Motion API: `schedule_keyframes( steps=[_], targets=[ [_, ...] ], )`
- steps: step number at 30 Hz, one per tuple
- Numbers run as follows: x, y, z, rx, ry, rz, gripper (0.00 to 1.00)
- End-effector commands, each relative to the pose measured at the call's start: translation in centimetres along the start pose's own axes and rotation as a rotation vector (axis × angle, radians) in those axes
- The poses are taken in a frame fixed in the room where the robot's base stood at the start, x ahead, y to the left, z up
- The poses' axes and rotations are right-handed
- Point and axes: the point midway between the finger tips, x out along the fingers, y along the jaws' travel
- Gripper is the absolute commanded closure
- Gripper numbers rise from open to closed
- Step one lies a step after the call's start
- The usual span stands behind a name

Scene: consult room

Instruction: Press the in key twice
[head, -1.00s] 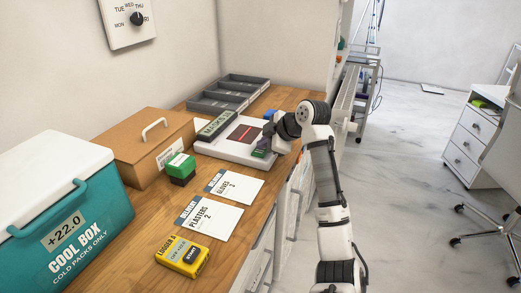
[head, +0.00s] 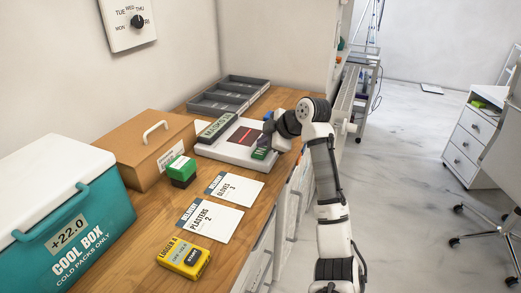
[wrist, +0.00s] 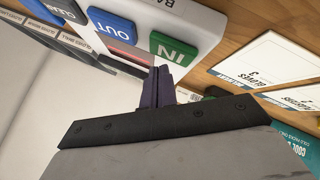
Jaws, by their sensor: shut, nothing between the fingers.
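The green IN key (wrist: 172,50) is on the front edge area of a white counter device (head: 221,152). It also shows in the head view (head: 260,154), partly behind my gripper. In the wrist view the blue OUT key (wrist: 111,27) sits beside it. My gripper (wrist: 158,72) is shut and empty, its dark purple fingertips close to the lower edge of the IN key. A small gap seems to separate them, but I cannot tell for sure. In the head view my gripper (head: 266,141) is above the device's right end.
Gloves (head: 233,189) and plasters (head: 209,220) cards lie in front of the device. A yellow logger (head: 183,257), green-topped block (head: 180,172), brown box (head: 147,150) and cool box (head: 62,205) stand leftward. Grey trays (head: 222,98) are behind.

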Motion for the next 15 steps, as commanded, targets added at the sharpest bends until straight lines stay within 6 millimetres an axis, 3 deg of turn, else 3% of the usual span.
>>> schedule_keyframes(
  steps=[8, 15],
  targets=[
    [-0.1, 0.1, -0.1, 0.000, 0.000, 0.001, 1.00],
    [-1.7, 1.2, -1.2, -0.001, 0.001, 0.002, 1.00]
  ],
)
